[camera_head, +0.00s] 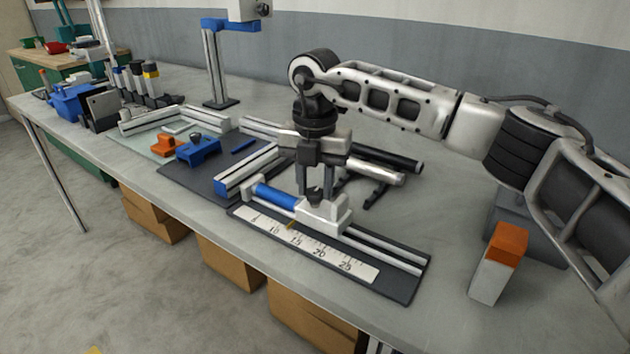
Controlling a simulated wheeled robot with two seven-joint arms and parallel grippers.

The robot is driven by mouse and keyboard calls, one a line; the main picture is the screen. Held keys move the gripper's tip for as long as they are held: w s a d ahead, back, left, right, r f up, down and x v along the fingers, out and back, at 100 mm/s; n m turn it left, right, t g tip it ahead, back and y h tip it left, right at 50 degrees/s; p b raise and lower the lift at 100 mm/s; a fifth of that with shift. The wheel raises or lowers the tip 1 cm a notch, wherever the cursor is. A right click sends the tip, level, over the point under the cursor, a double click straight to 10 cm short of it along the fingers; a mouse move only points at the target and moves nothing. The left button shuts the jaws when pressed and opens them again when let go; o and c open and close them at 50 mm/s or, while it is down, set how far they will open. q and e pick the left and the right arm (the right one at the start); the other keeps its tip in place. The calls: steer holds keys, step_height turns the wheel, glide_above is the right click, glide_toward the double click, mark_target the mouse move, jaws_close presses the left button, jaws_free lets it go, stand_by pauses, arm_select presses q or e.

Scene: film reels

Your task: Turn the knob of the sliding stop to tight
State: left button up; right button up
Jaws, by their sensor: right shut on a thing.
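The sliding stop (322,217) is a white block on a rail above a scale with printed numbers (310,243). A small yellow pointer on it sits near the 15 mark. A blue cylinder (276,195) lies on the rail, left of the stop. The dark knob (316,193) is on top of the stop, partly hidden by the fingers. My right gripper (315,190) points straight down over the stop, its two fingers shut around the knob. Whether the knob is tight cannot be seen. My left gripper is not in view.
An orange-topped white block (497,263) stands at the right of the bench. Blue and orange fixtures (198,149) sit on dark and green mats at the left. A post with a blue arm (215,65) stands behind. Black cylinders (388,158) lie behind the gripper.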

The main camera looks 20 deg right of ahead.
mark_target(315, 191)
steer(key=shift+m, duration=0.5)
steer(key=o, duration=1)
steer(key=shift+c, duration=0.2)
step_height(315, 191, up, 16)
steer(key=shift+f, duration=0.1)
